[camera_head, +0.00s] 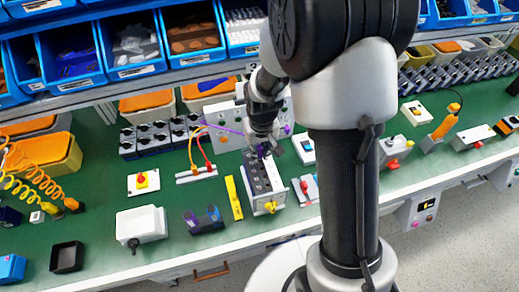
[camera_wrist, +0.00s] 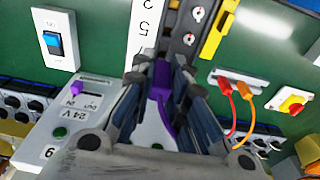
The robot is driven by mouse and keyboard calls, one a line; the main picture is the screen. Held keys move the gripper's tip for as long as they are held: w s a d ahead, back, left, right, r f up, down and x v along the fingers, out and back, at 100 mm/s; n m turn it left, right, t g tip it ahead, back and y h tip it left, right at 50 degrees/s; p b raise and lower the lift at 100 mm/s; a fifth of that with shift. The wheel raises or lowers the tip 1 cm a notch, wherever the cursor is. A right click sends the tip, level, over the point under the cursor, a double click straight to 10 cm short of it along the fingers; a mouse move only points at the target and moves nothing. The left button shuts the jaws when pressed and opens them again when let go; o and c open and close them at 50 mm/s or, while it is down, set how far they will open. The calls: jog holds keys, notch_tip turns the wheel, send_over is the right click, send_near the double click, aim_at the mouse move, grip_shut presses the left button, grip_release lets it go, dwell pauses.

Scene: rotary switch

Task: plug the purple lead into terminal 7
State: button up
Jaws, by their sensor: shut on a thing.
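My gripper (camera_head: 264,152) is over the back end of the grey rotary switch block (camera_head: 262,182), pointing down. In the wrist view my gripper (camera_wrist: 161,72) is shut on the purple lead's plug (camera_wrist: 160,80), which stands between the fingertips. The purple lead trails back between the fingers; in the head view it (camera_head: 222,129) runs left over the white supply box. The plug's tip is against or just above the dark terminal face beside a white number strip (camera_wrist: 144,22); a figure like 7 is nearest. Whether it is seated, I cannot tell.
The white 24 V supply box (camera_wrist: 65,125) is close by, with another purple plug (camera_wrist: 90,88) in it. Green bench shows between things.

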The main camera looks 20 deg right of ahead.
jog(key=shift+f, duration=0.2)
dwell(0.3)
jog(key=shift+f+b, duration=0.95)
jog(key=shift+f, duration=0.05)
jog(key=shift+f, duration=0.1)
jog(key=o, duration=0.9)
notch_tip(320, 180, up, 12)
jog(key=s, duration=0.1)
jog(key=shift+s, duration=0.25)
